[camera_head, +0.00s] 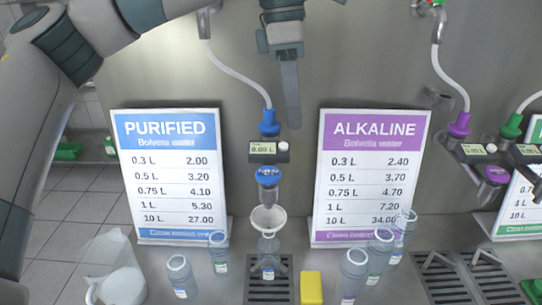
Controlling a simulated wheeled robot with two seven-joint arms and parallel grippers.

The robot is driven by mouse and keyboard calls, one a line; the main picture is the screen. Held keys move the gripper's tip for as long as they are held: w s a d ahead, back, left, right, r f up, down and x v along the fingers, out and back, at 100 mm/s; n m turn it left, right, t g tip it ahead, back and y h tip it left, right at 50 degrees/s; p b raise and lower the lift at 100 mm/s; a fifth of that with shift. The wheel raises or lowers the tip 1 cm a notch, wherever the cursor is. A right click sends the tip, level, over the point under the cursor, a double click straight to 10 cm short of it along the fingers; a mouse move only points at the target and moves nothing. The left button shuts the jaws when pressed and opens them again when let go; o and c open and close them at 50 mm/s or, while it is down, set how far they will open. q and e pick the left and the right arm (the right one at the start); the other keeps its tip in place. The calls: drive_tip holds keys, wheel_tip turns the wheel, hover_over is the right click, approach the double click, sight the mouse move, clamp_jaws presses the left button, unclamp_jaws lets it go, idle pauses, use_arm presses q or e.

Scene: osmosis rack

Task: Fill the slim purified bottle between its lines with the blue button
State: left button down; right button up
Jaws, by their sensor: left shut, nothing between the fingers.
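The blue button (268,177) is the round blue cap on the purified tap, below a small display (262,148) that reads 0.00 L. A white funnel (268,218) sits under that tap. It stands in the mouth of a slim clear bottle (268,245) with a blue label, upright on the drain grate. The bottle's lines are too small to make out. My left gripper (292,122) is shut and empty, pointing down above and slightly right of the tap, apart from the button. My right gripper is not in view.
A PURIFIED price board (170,215) stands left of the tap and an ALKALINE board (370,225) right. Several bottles stand around the drain grate (270,292). A yellow block (312,288) lies beside it. Purple and green taps are at right.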

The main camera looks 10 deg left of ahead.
use_arm(q)
wheel_tip(320, 180, up, 3)
drive_tip(key=y, duration=0.2)
hover_over(269, 171)
drive_tip(key=shift+n+t, duration=0.3)
drive_tip(key=shift+f, duration=0.1)
wheel_tip(269, 171, down, 14)
drive_tip(key=p, duration=0.6)
